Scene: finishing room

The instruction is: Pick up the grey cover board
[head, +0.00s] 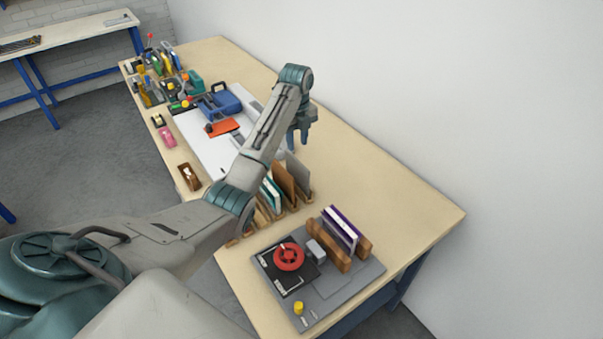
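A grey board (299,173) stands upright at the far end of a wooden rack, behind a brown board (284,181) and a teal-edged one (270,193). My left arm comes in from the left and passes over the rack. My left gripper (298,140) points down just beyond and above the grey board, apart from it in the picture. Its two fingers show a gap with nothing between them. My forearm hides part of the rack and some of its boards. My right gripper is out of view.
A grey press-like fixture (365,279) with a red knob (288,257) and wooden blocks holding a purple book (340,230) is at the near end. Tape dispensers, a blue tool (221,103) and tool holders stand farther back. The bench right of the rack is clear, up to the wall.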

